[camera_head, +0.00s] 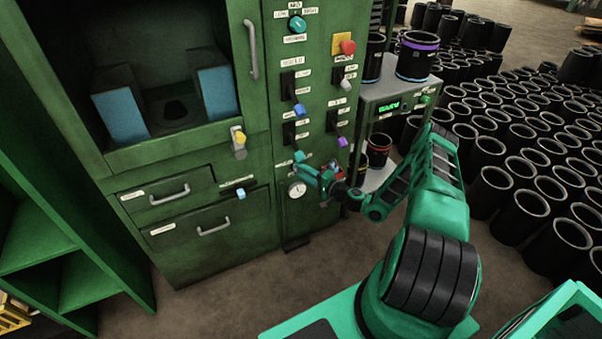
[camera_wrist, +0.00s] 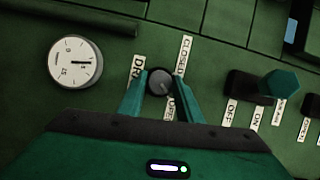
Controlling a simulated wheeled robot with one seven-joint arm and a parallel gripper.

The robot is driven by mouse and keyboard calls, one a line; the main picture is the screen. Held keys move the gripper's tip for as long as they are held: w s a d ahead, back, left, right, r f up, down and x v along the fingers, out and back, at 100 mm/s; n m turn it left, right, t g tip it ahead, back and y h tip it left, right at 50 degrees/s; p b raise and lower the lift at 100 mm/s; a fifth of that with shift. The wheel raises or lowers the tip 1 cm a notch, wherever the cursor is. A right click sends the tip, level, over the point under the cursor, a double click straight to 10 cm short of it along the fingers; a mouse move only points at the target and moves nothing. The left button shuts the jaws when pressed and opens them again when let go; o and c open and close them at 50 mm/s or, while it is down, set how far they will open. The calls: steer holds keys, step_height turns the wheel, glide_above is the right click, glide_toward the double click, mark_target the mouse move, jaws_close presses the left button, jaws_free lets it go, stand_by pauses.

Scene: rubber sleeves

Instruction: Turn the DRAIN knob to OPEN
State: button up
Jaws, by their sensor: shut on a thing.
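The DRAIN knob (camera_wrist: 159,81) is a small round dark-grey knob on the green panel, seen in the wrist view. A partly covered label starting "DR" (camera_wrist: 137,72) is on its left. A CLOSED label (camera_wrist: 183,56) is at its upper right and an OPEN label (camera_wrist: 172,108) below it, partly hidden by a finger. My gripper (camera_wrist: 160,88) has one teal finger on each side of the knob and is shut on it. I cannot clearly tell which label the knob's mark points to. In the head view my gripper (camera_head: 318,172) is at the lower panel and hides the knob.
A round white gauge (camera_wrist: 75,62) is left of the knob. A teal-handled switch (camera_wrist: 281,83) with ON and OFF labels is to the right. In the head view a metal shelf (camera_head: 396,86) with black sleeves stands right of the cabinet (camera_head: 265,225). Many sleeves (camera_head: 520,140) cover the floor beyond.

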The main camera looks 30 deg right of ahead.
steer(key=shift+s+d+f+m, duration=0.15)
steer(key=shift+f+m, duration=0.1)
steer(key=shift+m, duration=0.45)
steer(key=o, duration=1)
steer(key=shift+r, duration=0.1)
steer(key=v, duration=1)
steer(key=shift+s+d+f, duration=0.1)
steer(key=shift+s+f, duration=0.15)
steer(key=shift+f, duration=0.05)
